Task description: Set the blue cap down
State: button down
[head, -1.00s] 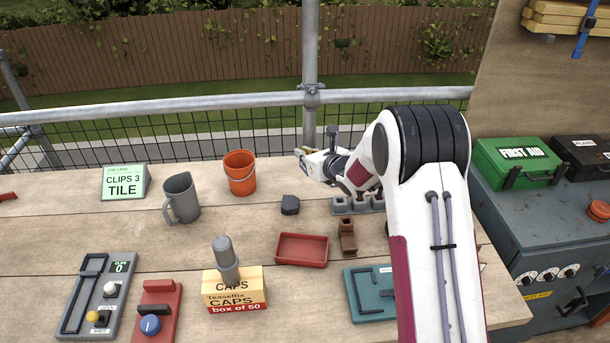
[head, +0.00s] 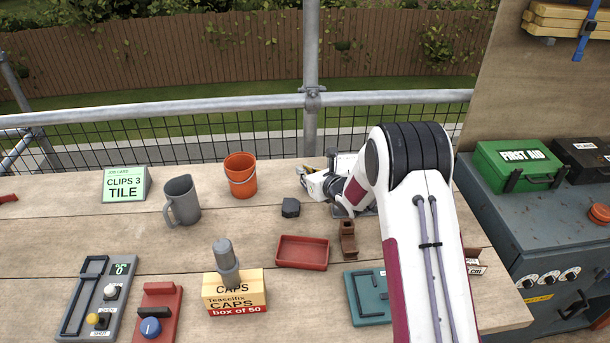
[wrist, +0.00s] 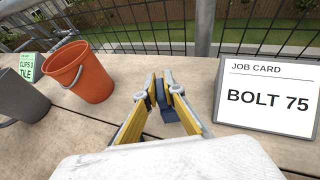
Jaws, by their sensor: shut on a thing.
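My gripper (head: 302,180) is low over the bench, right of the orange bucket, with its fingers pointing left and away in the head view. In the wrist view its yellow fingers (wrist: 162,92) are shut on the small blue cap (wrist: 161,97), which shows between and just below the fingertips. Whether the cap touches the bench I cannot tell. In the head view the cap cannot be made out.
An orange bucket (head: 240,176) and a grey jug (head: 181,201) stand left of my gripper. A dark block (head: 290,207) lies just in front. A BOLT 75 job card (wrist: 268,98) stands right in the wrist view. A red tray (head: 302,252) is nearer.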

jog(key=shift+f, duration=0.75)
jog(key=shift+f, duration=0.2)
jog(key=c, duration=2.2)
grip_release()
jog(key=shift+o, duration=0.2)
jog(key=shift+r, duration=0.2)
jog(key=v, duration=1.2)
